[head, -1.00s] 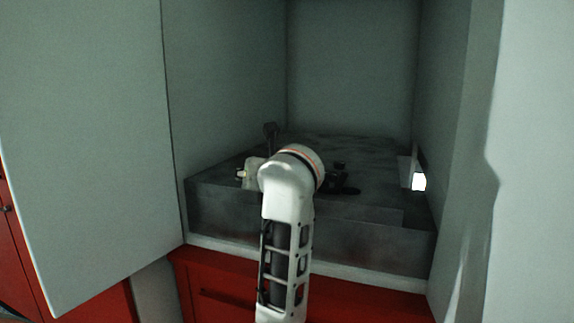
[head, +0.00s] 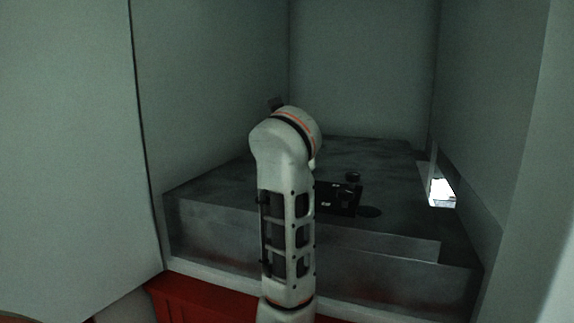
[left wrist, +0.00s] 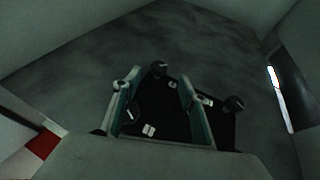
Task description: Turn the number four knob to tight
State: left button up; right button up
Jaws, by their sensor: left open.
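A black panel (head: 330,196) with small white labels lies on the grey block, partly hidden by my left arm in the head view. A round dark knob (head: 353,177) stands at its far edge. In the left wrist view the panel (left wrist: 165,120) shows a knob at the far edge (left wrist: 159,69), a knob on the right (left wrist: 235,103) and a dark knob near the left finger (left wrist: 131,113). The labels are too small to read, so I cannot tell which is number four. My left gripper (left wrist: 157,82) is open and empty, its fingers spread over the panel. My right gripper is not in view.
The grey block (head: 390,285) fills a recess with pale walls on both sides and at the back. A bright opening (head: 441,192) is at the right wall. Red drawer fronts (head: 200,305) are below. The block's back right top is clear.

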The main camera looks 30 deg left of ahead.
pick_arm(q)
jog(key=shift+w+a+f, duration=0.25)
jog(key=shift+w+f, duration=0.05)
jog(key=shift+w, duration=0.05)
jog(key=b+x, duration=0.1)
jog(key=x, duration=0.1)
jog(key=shift+w+a+f, duration=0.15)
jog(key=shift+f, duration=0.05)
jog(key=b+x, duration=0.1)
jog(key=x, duration=0.2)
jog(key=shift+w, duration=0.1)
jog(key=shift+w+a, duration=0.25)
jog(key=shift+w, duration=0.05)
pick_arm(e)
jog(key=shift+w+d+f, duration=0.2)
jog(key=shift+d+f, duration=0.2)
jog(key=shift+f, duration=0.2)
pick_arm(q)
jog(key=shift+c, duration=0.4)
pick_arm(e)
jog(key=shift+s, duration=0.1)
pick_arm(q)
jog(key=c, duration=1)
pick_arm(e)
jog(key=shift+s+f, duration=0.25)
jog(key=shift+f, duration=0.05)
